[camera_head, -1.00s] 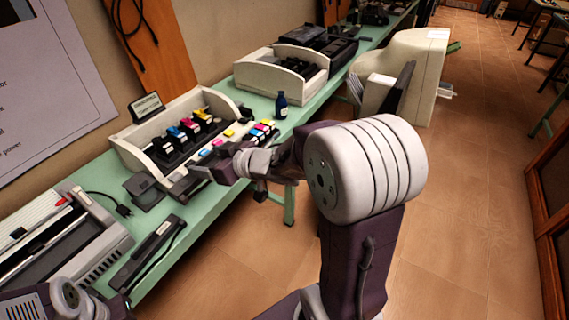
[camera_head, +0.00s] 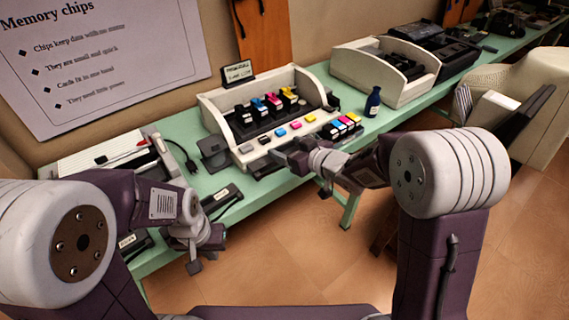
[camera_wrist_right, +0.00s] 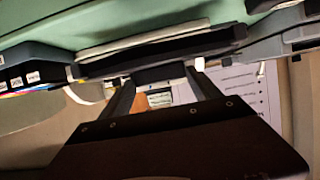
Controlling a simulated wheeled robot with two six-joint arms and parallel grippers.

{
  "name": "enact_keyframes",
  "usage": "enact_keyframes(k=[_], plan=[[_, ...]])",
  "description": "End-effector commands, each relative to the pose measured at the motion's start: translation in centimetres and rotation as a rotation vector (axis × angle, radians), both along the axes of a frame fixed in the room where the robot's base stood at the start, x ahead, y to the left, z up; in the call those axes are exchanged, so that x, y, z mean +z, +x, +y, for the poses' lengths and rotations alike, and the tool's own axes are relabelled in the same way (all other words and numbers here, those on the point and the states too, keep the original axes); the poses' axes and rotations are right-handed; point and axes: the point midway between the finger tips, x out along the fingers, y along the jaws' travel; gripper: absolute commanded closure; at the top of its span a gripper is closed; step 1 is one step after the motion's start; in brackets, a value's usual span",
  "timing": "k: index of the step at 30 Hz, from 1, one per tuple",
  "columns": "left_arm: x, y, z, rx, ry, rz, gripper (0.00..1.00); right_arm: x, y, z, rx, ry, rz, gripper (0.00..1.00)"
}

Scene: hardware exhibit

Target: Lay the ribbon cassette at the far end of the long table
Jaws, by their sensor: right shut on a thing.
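My right gripper (camera_head: 286,158) is at the front edge of the green table, in front of a cream tray of ink cartridges. It is shut on a dark, flat piece (camera_head: 266,167), seemingly the ribbon cassette. In the right wrist view my right gripper's fingers (camera_wrist_right: 163,82) close on a dark block of a long black bar (camera_wrist_right: 165,62) with a pale strip along it. Whether it touches the table I cannot tell. My left gripper (camera_head: 194,264) hangs low before the table edge; its finger gap does not show. The long table (camera_head: 408,115) runs away to the upper right.
The cartridge tray (camera_head: 214,104) stands behind my right gripper. A dark blue bottle (camera_head: 372,102), a second cream tray (camera_head: 352,68) and black devices (camera_head: 455,51) stand farther along. A large cream machine (camera_head: 543,75) is on the floor at right. Table room shows around the bottle.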

Motion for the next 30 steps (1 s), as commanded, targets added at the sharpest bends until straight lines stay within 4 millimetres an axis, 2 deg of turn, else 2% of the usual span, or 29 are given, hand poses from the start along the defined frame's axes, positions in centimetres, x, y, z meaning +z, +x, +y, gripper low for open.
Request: enact_keyframes(k=[3,8,16,26,27,29,30], plan=[[-0.5,0.0,0.0,0.0,0.0,0.0,1.0,-0.9,1.1,1.0,0.0,0.0,-0.001,0.72],[-0.5,0.0,0.0,0.0,0.0,0.0,1.0,-1.0,1.4,1.1,-0.001,0.0,-0.001,0.72],[-2.4,0.0,0.0,0.0,0.0,0.0,1.0,-5.2,1.3,1.1,-0.001,0.0,0.0,0.72],[-2.5,0.0,0.0,0.0,0.0,0.0,1.0,-5.3,1.3,1.1,-0.001,0.0,-0.001,0.72],[-2.5,0.0,0.0,0.0,0.0,0.0,1.0,-5.4,1.3,1.1,-0.001,0.0,-0.001,0.25],[-2.4,0.0,0.0,0.0,0.0,0.0,1.0,-5.3,1.3,1.1,-0.001,0.0,-0.001,0.08],[-2.4,0.0,0.0,0.0,0.0,0.0,1.0,-5.3,1.3,1.1,-0.001,0.0,-0.001,0.06]])
